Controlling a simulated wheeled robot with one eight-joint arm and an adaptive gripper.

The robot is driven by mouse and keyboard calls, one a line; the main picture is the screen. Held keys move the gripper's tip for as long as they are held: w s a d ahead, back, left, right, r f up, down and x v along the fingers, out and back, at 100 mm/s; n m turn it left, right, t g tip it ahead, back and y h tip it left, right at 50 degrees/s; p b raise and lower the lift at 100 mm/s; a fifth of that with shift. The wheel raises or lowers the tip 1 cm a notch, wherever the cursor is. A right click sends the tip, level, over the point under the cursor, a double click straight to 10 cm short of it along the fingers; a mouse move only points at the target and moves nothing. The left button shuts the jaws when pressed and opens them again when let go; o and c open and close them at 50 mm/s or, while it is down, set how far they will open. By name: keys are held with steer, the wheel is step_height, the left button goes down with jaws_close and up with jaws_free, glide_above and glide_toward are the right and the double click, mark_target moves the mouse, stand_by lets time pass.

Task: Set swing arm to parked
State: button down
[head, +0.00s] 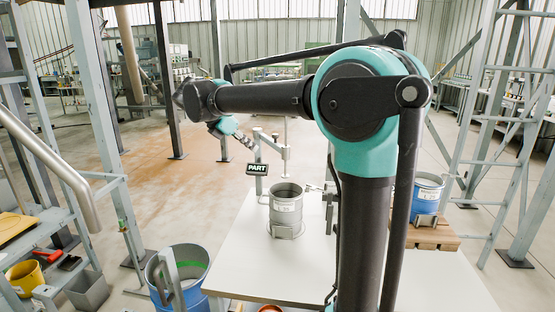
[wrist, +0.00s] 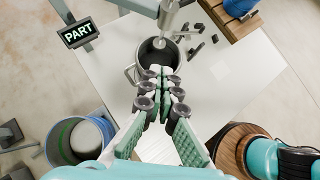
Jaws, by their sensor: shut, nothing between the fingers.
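The light grey swing arm (head: 272,143) stands behind the grey pot (head: 286,210) on the white table. In the wrist view the swing arm (wrist: 169,17) comes in from the top edge, and its round end overlaps the mouth of the pot (wrist: 145,75). A dark sign (head: 257,169) beside it reads PART; it also shows in the wrist view (wrist: 78,33). My gripper (head: 251,144) is close to the swing arm in the head view. In the wrist view my gripper (wrist: 160,72) is shut and empty, its fingertips in front of the pot. I cannot tell whether it touches anything.
The white table (head: 245,267) has free room around the pot. A blue drum (head: 160,284) stands at its left front, and another blue container (head: 427,195) sits on a wooden pallet at the right. A grey steel frame with a handrail (head: 45,150) stands at the left.

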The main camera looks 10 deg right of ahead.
steer(key=w+d+r+x, duration=0.1)
steer(key=r+x, duration=0.1)
steer(key=x, duration=1.1)
steer(key=shift+d, duration=0.35)
steer(key=shift+d, duration=0.1)
steer(key=w+d+n+t+y, duration=0.2)
steer(key=w+d+n, duration=0.2)
steer(key=w+d, duration=1.2)
steer(key=shift+w+d+t, duration=0.3)
steer(key=shift+w+d, duration=0.1)
steer(key=shift+d, duration=1.95)
